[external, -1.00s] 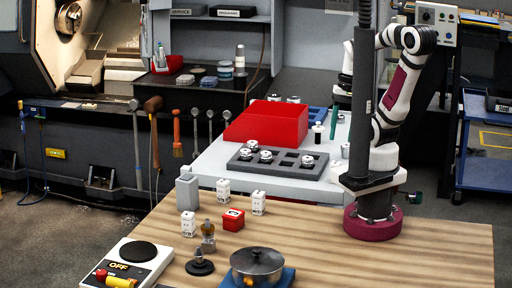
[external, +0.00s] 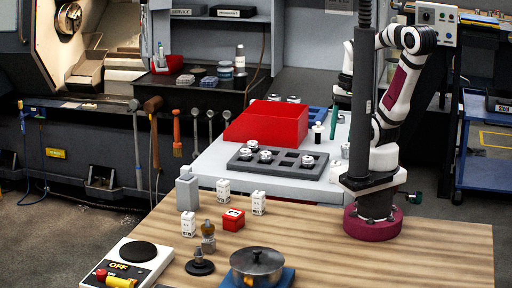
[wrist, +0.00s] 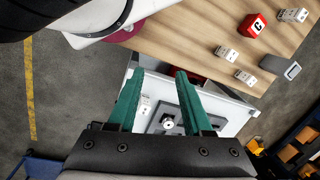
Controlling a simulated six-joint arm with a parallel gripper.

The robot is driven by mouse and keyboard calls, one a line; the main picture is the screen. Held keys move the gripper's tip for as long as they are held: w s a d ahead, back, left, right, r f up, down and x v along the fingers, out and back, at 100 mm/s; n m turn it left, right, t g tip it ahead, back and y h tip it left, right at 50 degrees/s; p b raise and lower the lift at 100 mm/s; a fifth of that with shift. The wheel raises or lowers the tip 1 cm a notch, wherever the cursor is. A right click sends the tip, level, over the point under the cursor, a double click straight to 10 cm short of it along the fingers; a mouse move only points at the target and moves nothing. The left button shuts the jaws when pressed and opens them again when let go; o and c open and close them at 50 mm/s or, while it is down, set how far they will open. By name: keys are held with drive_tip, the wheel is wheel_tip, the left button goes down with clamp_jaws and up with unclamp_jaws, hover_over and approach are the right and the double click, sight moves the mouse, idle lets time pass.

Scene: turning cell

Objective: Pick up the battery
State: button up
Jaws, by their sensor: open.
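A yellow cylinder with a red end (external: 122,282) lies on the white burner unit at the front left of the external view. It may be the battery, but I cannot read a label. A small black and white upright cylinder (external: 318,133) stands on the pale table beside the red bin. My gripper (wrist: 160,73) is open in the wrist view, its two green fingers apart with nothing held between them. In the external view one green finger shows near the red bin; the dark post hides much of the gripper.
The wooden table carries white boxes (external: 223,189), a red cube (external: 233,219), a grey block (external: 187,195), a pot (external: 256,265) and the burner unit (external: 150,266). Behind it are a red bin (external: 268,125) and a grey tray (external: 238,164) with metal parts. The wood's right side is clear.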

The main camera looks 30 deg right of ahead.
drive_tip(key=o, duration=0.4)
drive_tip(key=shift+c, duration=0.2)
drive_tip(key=n+h, duration=0.2)
drive_tip(key=n, duration=3)
hover_over(259, 193)
drive_tip(key=f, duration=0.5)
drive_tip(key=shift+w+f, duration=0.2)
wheel_tip(259, 193, down, 16)
drive_tip(key=shift+r, duration=0.25)
